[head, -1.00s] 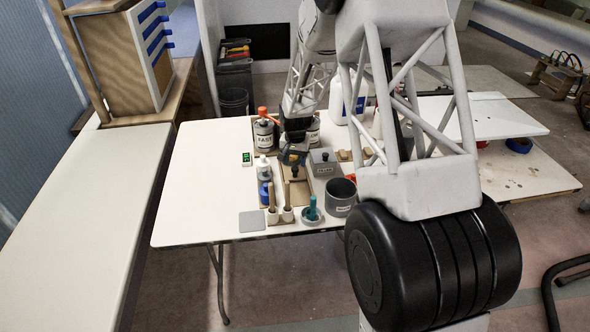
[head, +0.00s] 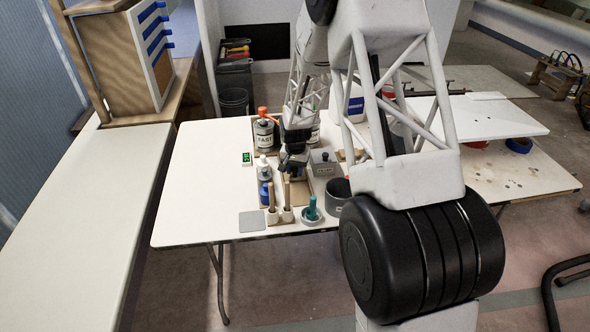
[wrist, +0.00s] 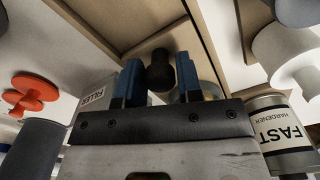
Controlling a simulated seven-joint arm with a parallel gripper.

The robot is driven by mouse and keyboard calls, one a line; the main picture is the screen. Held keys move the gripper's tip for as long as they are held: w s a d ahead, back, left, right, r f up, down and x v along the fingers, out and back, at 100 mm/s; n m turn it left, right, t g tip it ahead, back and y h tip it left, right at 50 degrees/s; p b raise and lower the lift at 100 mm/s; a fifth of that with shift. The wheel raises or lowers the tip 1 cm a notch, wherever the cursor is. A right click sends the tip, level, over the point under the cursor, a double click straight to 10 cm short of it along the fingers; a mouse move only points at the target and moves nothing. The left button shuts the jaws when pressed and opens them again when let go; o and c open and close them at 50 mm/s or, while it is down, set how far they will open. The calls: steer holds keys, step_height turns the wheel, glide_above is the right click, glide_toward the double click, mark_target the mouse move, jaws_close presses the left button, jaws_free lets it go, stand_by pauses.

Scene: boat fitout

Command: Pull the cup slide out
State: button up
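The wooden cup slide (head: 292,194) appears as a shallow tan tray at the middle of the white table, partly hidden by my gripper in the head view. A black round knob (wrist: 160,72) shows in the wrist view, in front of tan wooden panels (wrist: 125,20). My gripper (head: 293,165) is low over this spot. In the wrist view its two blue fingertips (wrist: 159,80) stand on either side of the knob, very close to it. I cannot tell whether they touch it.
The table's left side is clear.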

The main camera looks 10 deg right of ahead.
jaws_close()
steer(key=shift+s, duration=2.1)
steer(key=shift+o, duration=2.2)
jaws_free()
steer(key=shift+r, duration=0.1)
step_height(320, 180, up, 8)
steer(key=shift+f, duration=0.2)
